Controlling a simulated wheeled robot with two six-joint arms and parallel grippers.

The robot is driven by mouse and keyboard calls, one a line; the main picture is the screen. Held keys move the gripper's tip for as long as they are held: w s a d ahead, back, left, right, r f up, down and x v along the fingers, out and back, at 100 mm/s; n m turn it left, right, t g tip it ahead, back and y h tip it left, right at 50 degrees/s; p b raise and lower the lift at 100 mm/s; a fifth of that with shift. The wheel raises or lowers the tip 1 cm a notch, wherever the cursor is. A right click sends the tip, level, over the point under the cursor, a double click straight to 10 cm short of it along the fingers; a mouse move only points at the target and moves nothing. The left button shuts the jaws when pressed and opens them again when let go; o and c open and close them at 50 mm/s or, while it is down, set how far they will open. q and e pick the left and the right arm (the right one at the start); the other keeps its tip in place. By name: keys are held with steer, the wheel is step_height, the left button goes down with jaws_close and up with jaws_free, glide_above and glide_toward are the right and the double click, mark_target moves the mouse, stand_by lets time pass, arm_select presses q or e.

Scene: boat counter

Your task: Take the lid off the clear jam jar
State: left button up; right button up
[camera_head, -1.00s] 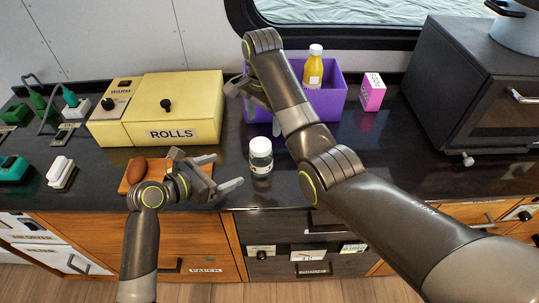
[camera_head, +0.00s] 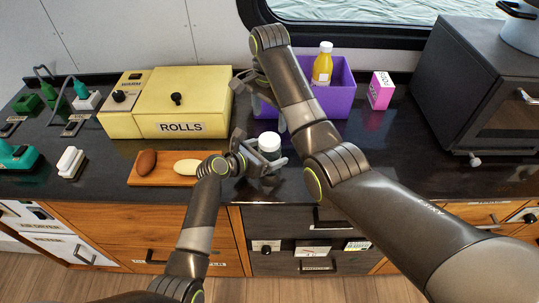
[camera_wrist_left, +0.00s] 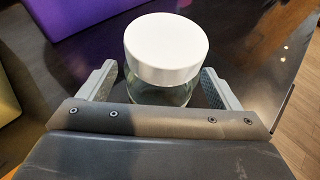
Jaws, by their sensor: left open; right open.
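The clear jam jar (camera_head: 268,154) stands upright on the dark counter with its white lid (camera_head: 269,141) on. In the left wrist view the lid (camera_wrist_left: 166,48) is at the top centre, with the clear glass jar (camera_wrist_left: 160,94) below it. My left gripper (camera_head: 272,164) is open, with one finger on each side of the jar; gaps show between the fingers and the glass. My right gripper (camera_head: 266,104) is open behind the jar, by the purple bin, and is partly hidden by its own arm.
A purple bin (camera_head: 335,103) with a yellow bottle (camera_head: 322,66) stands behind the jar. A yellow rolls box (camera_head: 182,103) and a wooden board (camera_head: 150,181) with bread are to the left. A pink box (camera_head: 381,90) and a dark oven (camera_head: 470,85) are to the right.

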mark_target(269, 139)
arm_select(q)
steer(key=shift+w+d+f, duration=0.2)
steer(key=shift+w+d, duration=0.1)
steer(key=shift+d, duration=0.05)
arm_select(e)
steer(key=shift+s, duration=0.1)
arm_select(q)
steer(key=c, duration=1.6)
steer(key=shift+c, duration=1)
jaws_close()
arm_select(e)
steer(key=shift+f, duration=0.15)
step_height(269, 139, down, 8)
steer(key=shift+r, duration=0.2)
